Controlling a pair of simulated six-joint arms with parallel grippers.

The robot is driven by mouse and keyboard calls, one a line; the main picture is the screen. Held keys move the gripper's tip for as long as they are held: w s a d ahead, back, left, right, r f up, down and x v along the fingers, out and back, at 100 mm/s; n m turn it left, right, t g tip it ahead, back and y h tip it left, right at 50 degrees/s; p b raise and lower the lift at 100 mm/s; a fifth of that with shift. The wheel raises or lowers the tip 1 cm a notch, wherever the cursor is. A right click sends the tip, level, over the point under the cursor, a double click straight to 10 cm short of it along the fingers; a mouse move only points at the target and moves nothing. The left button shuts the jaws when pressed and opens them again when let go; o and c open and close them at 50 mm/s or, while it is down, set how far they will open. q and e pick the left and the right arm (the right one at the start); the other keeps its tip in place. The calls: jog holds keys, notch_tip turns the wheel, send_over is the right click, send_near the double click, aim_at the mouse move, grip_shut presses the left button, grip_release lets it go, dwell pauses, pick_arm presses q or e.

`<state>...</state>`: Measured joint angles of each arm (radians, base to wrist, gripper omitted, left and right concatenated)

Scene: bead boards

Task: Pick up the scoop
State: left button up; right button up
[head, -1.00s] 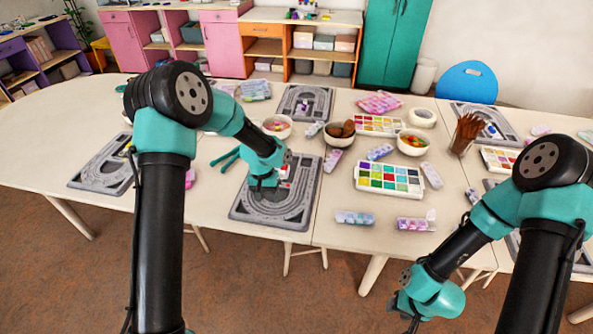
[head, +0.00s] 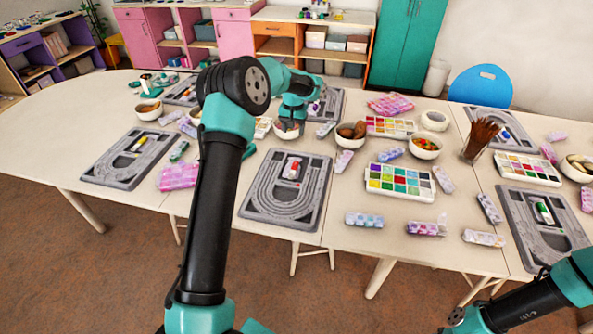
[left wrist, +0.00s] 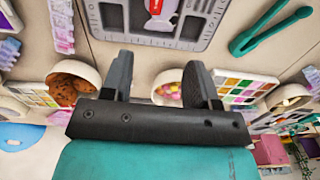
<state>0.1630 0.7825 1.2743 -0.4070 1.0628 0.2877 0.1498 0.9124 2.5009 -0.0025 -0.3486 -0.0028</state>
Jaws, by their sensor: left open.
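I cannot make out a scoop clearly in either view. My left gripper (head: 290,118) is open and empty over a white bowl (head: 287,132) at the back middle of the near tables, partly hiding it. In the left wrist view the two dark fingers (left wrist: 160,85) stand apart, and the bowl of pink and coloured pieces (left wrist: 167,84) shows between them. The gripper hides part of this bowl, and any handle in it is hidden or too small to tell.
A grey bead board (head: 250,208) holds a small red and white object (head: 292,168). A bowl of brown round pieces (head: 346,131) stands right of my left gripper. Teal tongs (left wrist: 270,30) lie near the board.

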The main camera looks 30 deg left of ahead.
pick_arm(q)
send_over(295, 164)
jog(key=f, duration=1.2)
jog(key=shift+s+a+f, duration=0.1)
jog(key=shift+a, duration=0.15)
jog(key=shift+d+f, duration=0.15)
jog(key=shift+f, duration=1.15)
jog(key=shift+d+f, duration=0.1)
jog(key=shift+f, duration=1.2)
jog(key=shift+c, duration=0.2)
jog(key=c, duration=0.9)
